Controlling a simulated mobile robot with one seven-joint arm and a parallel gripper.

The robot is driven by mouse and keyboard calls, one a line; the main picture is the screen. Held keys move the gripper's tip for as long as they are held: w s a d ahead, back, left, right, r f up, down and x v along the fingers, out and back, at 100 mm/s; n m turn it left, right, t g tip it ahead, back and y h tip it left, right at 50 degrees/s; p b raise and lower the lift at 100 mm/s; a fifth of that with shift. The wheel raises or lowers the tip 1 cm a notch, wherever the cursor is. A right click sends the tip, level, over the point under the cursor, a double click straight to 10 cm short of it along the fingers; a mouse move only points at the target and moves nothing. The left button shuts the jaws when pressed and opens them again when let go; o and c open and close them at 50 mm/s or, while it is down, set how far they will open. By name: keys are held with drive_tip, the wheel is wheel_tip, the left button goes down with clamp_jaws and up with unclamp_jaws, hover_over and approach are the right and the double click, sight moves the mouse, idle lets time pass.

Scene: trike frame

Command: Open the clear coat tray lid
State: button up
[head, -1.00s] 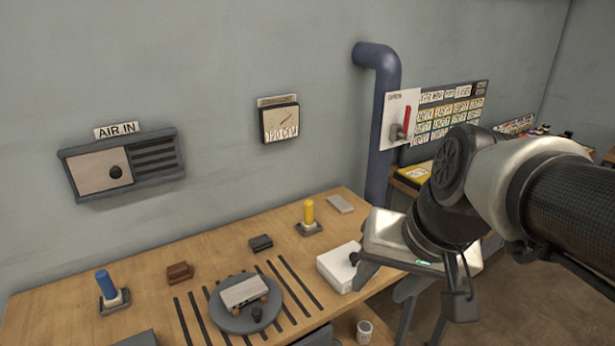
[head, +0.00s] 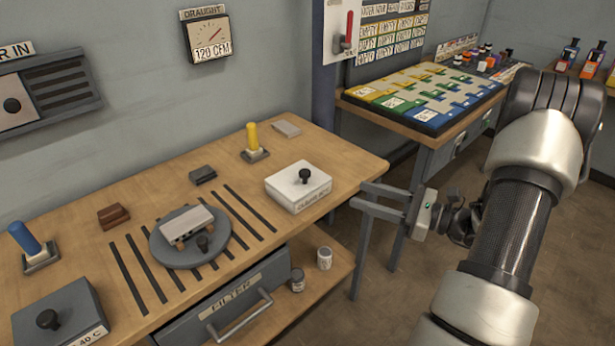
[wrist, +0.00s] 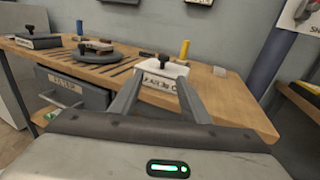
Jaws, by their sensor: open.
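The clear coat tray (head: 300,200) is a white box with a label on its front, too small to read surely. It sits near the right end of the wooden bench. Its lid (head: 285,180) is closed and has a black knob (head: 305,176) on top. The tray also shows in the wrist view (wrist: 150,70), straight ahead between and beyond the fingers. My gripper (head: 358,194) is open and empty, to the right of the tray just past the bench's right edge, apart from the tray. Its two fingers also show in the wrist view (wrist: 158,88).
A round turntable (head: 165,250) with a grey block stands left of the tray. A yellow-handled tool (head: 253,140) stands behind it. A grey box with a knob (head: 60,315) is at front left. A filter drawer (head: 230,300) is below. A second table (head: 425,100) stands behind right.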

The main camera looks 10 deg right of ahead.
sight(310, 177)
drive_tip(key=shift+m+t, duration=0.3)
drive_tip(key=x, duration=0.5)
drive_tip(key=b+x, duration=0.1)
drive_tip(key=x, duration=0.5)
drive_tip(key=b+x, duration=0.1)
drive_tip(key=x, duration=0.5)
drive_tip(key=shift+w+d+f, duration=0.2)
drive_tip(key=shift+w+f, duration=0.1)
drive_tip(key=shift+f, duration=0.05)
clamp_jaws()
